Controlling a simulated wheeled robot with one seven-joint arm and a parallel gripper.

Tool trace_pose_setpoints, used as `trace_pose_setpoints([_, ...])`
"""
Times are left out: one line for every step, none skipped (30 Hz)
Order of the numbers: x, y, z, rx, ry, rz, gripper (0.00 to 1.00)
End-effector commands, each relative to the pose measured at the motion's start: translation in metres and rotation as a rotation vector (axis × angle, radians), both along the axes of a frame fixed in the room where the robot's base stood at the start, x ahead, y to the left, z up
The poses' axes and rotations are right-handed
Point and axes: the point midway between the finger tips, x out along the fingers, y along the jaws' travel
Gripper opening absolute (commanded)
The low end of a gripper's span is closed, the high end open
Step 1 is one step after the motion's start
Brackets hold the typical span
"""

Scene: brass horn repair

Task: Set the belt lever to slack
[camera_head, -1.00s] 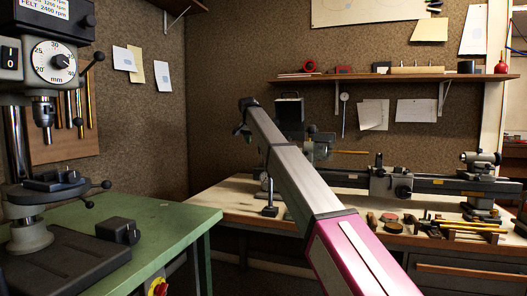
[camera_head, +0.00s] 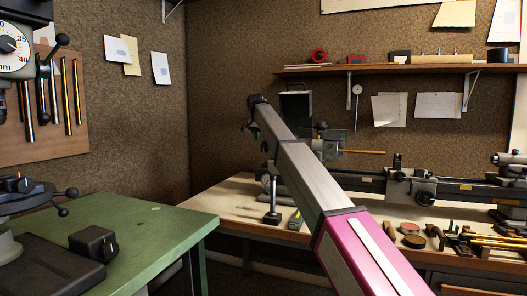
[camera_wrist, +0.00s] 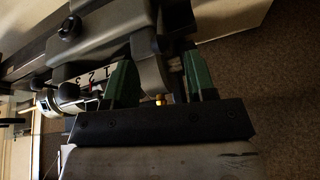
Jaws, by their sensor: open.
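My gripper (camera_wrist: 158,62) shows in the wrist view with two green fingers apart and nothing clearly held between them. Beyond the fingers is the grey machine housing (camera_wrist: 95,50) with a white strip marked 1, 2, 3 and a black knob (camera_wrist: 68,27). A small brass-coloured piece (camera_wrist: 160,99) shows between the finger bases. I cannot tell for sure which part is the belt lever or how it is set. In the head view, my arm reaches to the left end of the small lathe (camera_head: 460,188), near its headstock (camera_head: 325,147). The fingers are not clear there.
A green bench (camera_head: 150,235) with a drill press (camera_head: 15,195) stands at left. The wooden bench (camera_head: 235,205) carries the lathe, a stand (camera_head: 272,195) and several hand tools. A shelf (camera_head: 400,69) hangs above. A gap separates the benches.

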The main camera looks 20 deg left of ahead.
Motion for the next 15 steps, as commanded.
trace_pose_setpoints([0.004, -0.001, -0.010, -0.001, 0.001, 0.000, 0.51])
trace_pose_setpoints([0.006, -0.001, -0.014, -0.001, 0.001, 0.000, 0.51])
trace_pose_setpoints([0.009, -0.001, -0.021, 0.000, 0.000, 0.000, 0.51])
trace_pose_setpoints([0.011, -0.001, -0.026, -0.001, 0.001, 0.000, 0.51])
trace_pose_setpoints([0.013, -0.002, -0.031, -0.001, 0.001, 0.000, 0.51])
trace_pose_setpoints([0.016, -0.002, -0.038, -0.001, 0.001, 0.000, 0.51])
trace_pose_setpoints([0.018, -0.002, -0.043, 0.000, 0.001, -0.001, 0.51])
trace_pose_setpoints([0.020, -0.002, -0.047, 0.000, 0.000, -0.001, 0.51])
trace_pose_setpoints([0.022, -0.002, -0.052, 0.000, 0.000, -0.001, 0.51])
trace_pose_setpoints([0.024, -0.002, -0.055, 0.000, 0.000, -0.001, 0.51])
trace_pose_setpoints([0.025, -0.002, -0.058, 0.000, 0.000, -0.001, 0.51])
trace_pose_setpoints([0.026, -0.002, -0.062, 0.000, 0.000, -0.001, 0.51])
trace_pose_setpoints([0.027, -0.002, -0.064, 0.000, 0.000, 0.000, 0.51])
trace_pose_setpoints([0.028, -0.002, -0.065, 0.000, 0.000, 0.000, 0.51])
trace_pose_setpoints([0.028, -0.002, -0.067, 0.000, 0.000, 0.000, 0.51])
